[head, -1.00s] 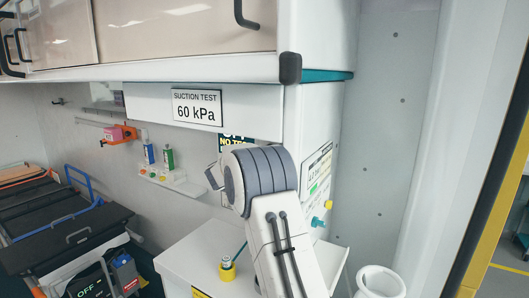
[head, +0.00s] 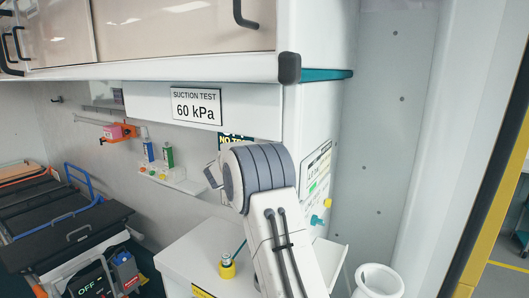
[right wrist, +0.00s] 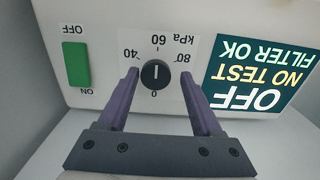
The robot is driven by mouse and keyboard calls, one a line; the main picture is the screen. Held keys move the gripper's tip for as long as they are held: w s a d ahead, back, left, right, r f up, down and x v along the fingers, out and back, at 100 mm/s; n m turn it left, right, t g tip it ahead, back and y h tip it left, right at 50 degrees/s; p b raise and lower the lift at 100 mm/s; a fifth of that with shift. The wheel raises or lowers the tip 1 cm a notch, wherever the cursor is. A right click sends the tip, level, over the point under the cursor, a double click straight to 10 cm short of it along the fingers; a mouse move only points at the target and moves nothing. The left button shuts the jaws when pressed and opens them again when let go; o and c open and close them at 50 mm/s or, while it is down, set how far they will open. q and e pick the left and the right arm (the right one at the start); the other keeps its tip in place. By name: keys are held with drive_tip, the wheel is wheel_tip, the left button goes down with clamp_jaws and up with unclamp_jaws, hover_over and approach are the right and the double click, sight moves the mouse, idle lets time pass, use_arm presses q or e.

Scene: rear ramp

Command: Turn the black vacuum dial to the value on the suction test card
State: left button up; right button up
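The suction test card (head: 195,106) reads "SUCTION TEST 60 kPa" and sits under the upper cupboard in the head view. The black vacuum dial (right wrist: 155,75) shows upside down in the right wrist view, with 40, 60, 80 and 0 printed around it. Its white mark lies in line with 60 and 0; I cannot tell which end is the pointer. My right gripper (right wrist: 158,73) is open, one purple finger on each side of the dial, with a visible gap to it. My right arm hides the dial in the head view. My left gripper is not in view.
A green switch (right wrist: 77,63) and an "OFF NO TEST FILTER OK" sign (right wrist: 260,75) flank the dial. A white counter (head: 195,262) carries a small yellow item (head: 227,268). A small shelf (head: 172,178) holds bottles. A stretcher (head: 75,230) stands at left.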

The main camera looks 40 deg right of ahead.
drive_tip(key=shift+s, duration=0.1)
drive_tip(key=b+v, duration=0.3)
drive_tip(key=v, duration=0.7)
drive_tip(key=shift+a, duration=0.1)
idle(0.4)
